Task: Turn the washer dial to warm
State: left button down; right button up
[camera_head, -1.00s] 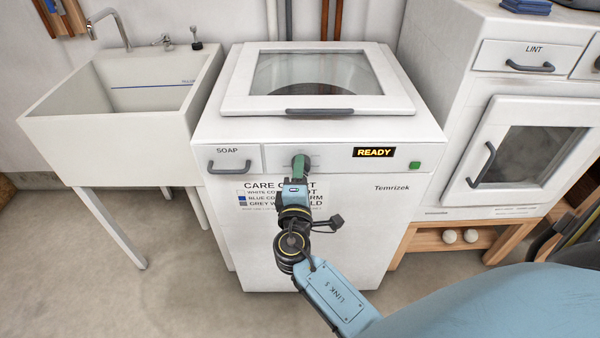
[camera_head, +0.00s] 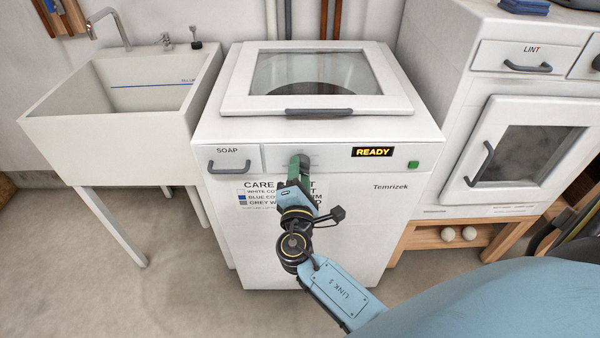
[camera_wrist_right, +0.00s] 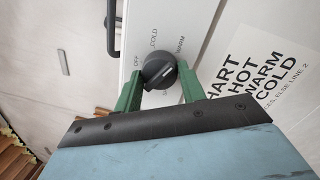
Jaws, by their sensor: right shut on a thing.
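The white washer (camera_head: 330,240) stands in the middle of the head view, with a row of controls along its upper front. My right gripper (camera_head: 300,166) is at the dial there and mostly hides it. In the right wrist view the dark round dial (camera_wrist_right: 158,70) sits between the green fingers of my right gripper (camera_wrist_right: 160,78), which is shut on it. My left gripper is not in view.
A care chart is below. A white sink (camera_head: 110,140) stands left; a cabinet with a LINT drawer (camera_head: 515,57) stands right.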

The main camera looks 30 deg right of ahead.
jog(key=o, duration=0.8)
jog(key=shift+o, duration=0.9)
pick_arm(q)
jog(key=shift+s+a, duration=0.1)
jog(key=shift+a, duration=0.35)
